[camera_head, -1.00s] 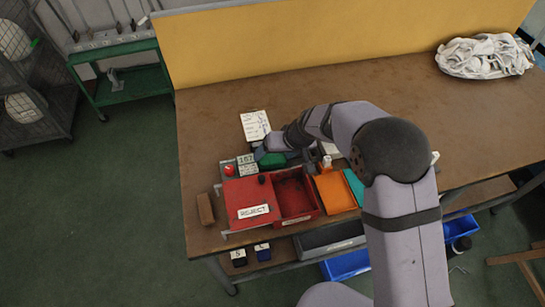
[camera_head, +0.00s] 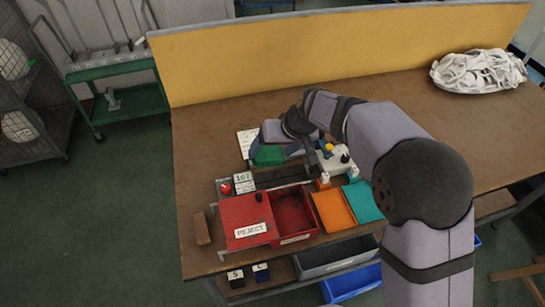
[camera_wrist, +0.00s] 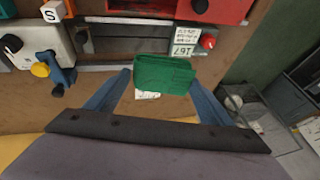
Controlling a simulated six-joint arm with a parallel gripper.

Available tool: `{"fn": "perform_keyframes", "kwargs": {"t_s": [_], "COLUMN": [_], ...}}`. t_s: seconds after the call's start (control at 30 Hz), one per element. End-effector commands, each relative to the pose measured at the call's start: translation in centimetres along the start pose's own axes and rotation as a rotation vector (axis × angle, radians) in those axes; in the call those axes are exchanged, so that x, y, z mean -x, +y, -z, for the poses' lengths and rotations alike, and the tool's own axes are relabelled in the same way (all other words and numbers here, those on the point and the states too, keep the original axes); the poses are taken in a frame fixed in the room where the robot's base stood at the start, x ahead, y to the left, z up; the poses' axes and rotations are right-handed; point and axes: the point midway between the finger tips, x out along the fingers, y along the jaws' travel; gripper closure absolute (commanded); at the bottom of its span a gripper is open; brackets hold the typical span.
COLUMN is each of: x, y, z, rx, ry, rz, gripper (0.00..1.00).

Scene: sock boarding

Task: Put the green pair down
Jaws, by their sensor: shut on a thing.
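The green pair (camera_wrist: 163,74) is a flat, folded green bundle between the blue fingers of my gripper (camera_wrist: 160,85) in the wrist view. My gripper is shut on it. In the head view the green pair (camera_head: 268,155) shows below my gripper (camera_head: 275,145), over the back left of the bench. A white paper sheet (camera_head: 245,142) lies partly behind it. I cannot tell whether the pair touches the bench.
A red box marked REJECT (camera_head: 243,220) and an open red bin (camera_head: 292,210) stand in front. Orange (camera_head: 333,210) and teal (camera_head: 362,200) trays are to their right. A white device (camera_head: 335,160) stands near my arm. A white cloth heap (camera_head: 478,71) lies at far right.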

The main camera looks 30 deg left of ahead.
Motion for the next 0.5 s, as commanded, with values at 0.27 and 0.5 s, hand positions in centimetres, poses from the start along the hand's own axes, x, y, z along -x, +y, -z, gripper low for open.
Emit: {"fn": "perform_keyframes", "kwargs": {"t_s": [0.27, 0.5], "x": [0.2, 0.3], "y": [-2.1, -8.6], "z": [-0.1, -1.1], "rx": [0.043, 0.159], "ry": [-0.007, -0.031], "rz": [-0.013, -0.006], "gripper": [0.51, 0.51]}}
